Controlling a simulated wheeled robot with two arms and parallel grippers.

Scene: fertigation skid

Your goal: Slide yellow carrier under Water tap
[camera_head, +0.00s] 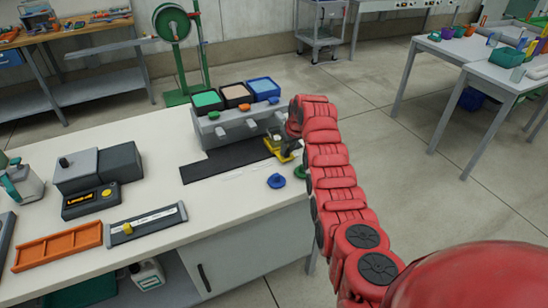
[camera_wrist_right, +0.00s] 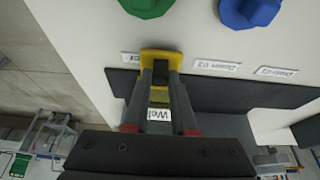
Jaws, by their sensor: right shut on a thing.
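The yellow carrier (camera_head: 284,153) is at the right end of the dark strip (camera_head: 228,160) on the bench, and it also shows in the right wrist view (camera_wrist_right: 155,54). My right gripper (camera_head: 288,142) is shut on it; its two fingers (camera_wrist_right: 161,75) close on a dark part of the carrier. The grey dispenser (camera_head: 238,127) stands behind the strip with a green, an orange and a blue tap knob. I cannot read which one is the Water tap. The carrier is at the dispenser's right end, and my gripper partly hides it. My left gripper is out of view.
Green, tan and blue-rimmed bins (camera_head: 263,88) sit atop the dispenser. A blue cap (camera_head: 276,181) and a green cap (camera_head: 300,171) lie in front of the strip's right end. A scale (camera_head: 92,200) and an orange tray (camera_head: 58,246) are at left. The strip's left part is clear.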

